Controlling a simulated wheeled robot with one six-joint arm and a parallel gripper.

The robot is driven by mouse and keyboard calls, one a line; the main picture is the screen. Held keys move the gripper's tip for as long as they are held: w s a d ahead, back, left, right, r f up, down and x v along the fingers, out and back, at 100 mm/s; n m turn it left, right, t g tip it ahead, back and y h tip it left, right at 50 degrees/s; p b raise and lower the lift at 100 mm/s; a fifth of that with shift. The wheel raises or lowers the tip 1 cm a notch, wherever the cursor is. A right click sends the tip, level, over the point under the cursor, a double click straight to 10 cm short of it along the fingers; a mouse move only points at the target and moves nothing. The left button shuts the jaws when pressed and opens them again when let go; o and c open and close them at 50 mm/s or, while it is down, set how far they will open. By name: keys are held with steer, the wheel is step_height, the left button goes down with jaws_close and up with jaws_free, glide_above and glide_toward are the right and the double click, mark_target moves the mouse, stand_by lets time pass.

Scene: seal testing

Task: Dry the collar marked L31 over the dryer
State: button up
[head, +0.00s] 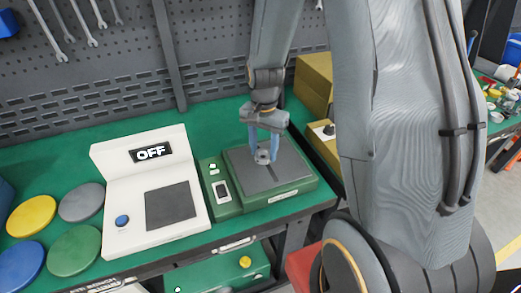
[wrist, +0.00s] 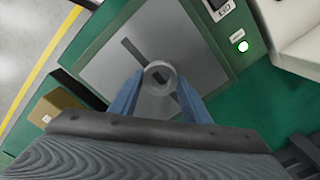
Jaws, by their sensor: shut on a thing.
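My gripper (head: 263,148) has its two blue fingers shut on a small grey collar (head: 262,157). It holds the collar above the dark grey plate of a green unit (head: 300,192). In the wrist view the collar (wrist: 151,83) is a round grey ring with a dark opening, between the fingertips. A dark slot (wrist: 132,48) in the plate shows beside it. No L31 mark can be read on the collar. The green unit, which looks like the dryer, has a small display (wrist: 222,8) and a lit round button (wrist: 241,46). The gap between collar and plate is hard to judge.
A white unit (head: 120,200) with a display reading OFF stands left of the green one. Yellow, grey, green and blue discs (head: 75,250) lie further left. A yellow-brown box (head: 313,80) is behind to the right. A pegboard with wrenches (head: 130,60) backs the bench.

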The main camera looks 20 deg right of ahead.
steer(key=shift+d+p, duration=0.4)
steer(key=shift+d, duration=2.55)
steer(key=shift+r, duration=0.1)
step_height(320, 180, up, 9)
steer(key=p, duration=0.6)
steer(key=shift+p, duration=0.35)
steer(key=shift+s, duration=0.1)
